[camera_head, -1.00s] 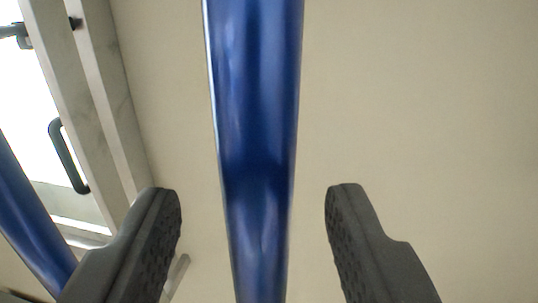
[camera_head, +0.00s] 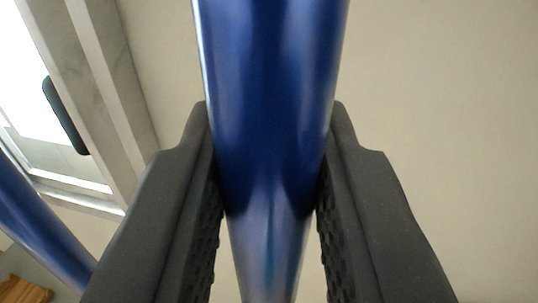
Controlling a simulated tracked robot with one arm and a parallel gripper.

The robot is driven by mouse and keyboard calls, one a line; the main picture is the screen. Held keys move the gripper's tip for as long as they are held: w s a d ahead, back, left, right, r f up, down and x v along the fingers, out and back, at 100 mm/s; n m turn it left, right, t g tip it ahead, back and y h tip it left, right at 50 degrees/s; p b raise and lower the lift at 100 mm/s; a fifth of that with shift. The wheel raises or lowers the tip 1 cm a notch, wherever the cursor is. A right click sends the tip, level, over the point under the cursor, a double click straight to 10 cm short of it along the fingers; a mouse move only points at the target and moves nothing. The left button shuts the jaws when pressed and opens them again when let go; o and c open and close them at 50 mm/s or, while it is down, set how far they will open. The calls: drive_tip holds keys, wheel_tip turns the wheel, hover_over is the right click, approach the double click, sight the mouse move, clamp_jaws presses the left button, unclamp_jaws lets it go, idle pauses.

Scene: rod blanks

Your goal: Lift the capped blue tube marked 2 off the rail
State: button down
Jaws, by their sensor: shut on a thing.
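A glossy blue tube (camera_head: 270,90) runs from the top to the bottom of the view, slightly right of the middle line at its top. My gripper (camera_head: 270,160) is shut on it, with one dark ribbed finger pressed on each side. The tube's ends, any cap, any number mark and the rail are out of view, so I cannot tell which tube this is.
A second blue tube (camera_head: 40,225) slants at the lower left, close outside my left finger. Behind it are a bright window (camera_head: 35,70) with a pale frame and a dark handle (camera_head: 65,115). A brown wooden thing (camera_head: 22,290) shows at the bottom left. The plain wall at right is clear.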

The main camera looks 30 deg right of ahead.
sight(218, 157)
drive_tip(key=shift+r, duration=0.1)
drive_tip(key=shift+r+p, duration=0.7)
drive_tip(key=shift+r, duration=0.1)
drive_tip(key=s+a, duration=0.1)
drive_tip(key=s+a+b, duration=0.1)
drive_tip(key=s+a, duration=0.1)
drive_tip(key=shift+f, duration=0.25)
drive_tip(key=f+b+v, duration=0.2)
drive_tip(key=b+v, duration=0.1)
drive_tip(key=v, duration=1.4)
drive_tip(key=shift+a, duration=0.15)
drive_tip(key=shift+s+f, duration=0.1)
drive_tip(key=shift+f, duration=0.05)
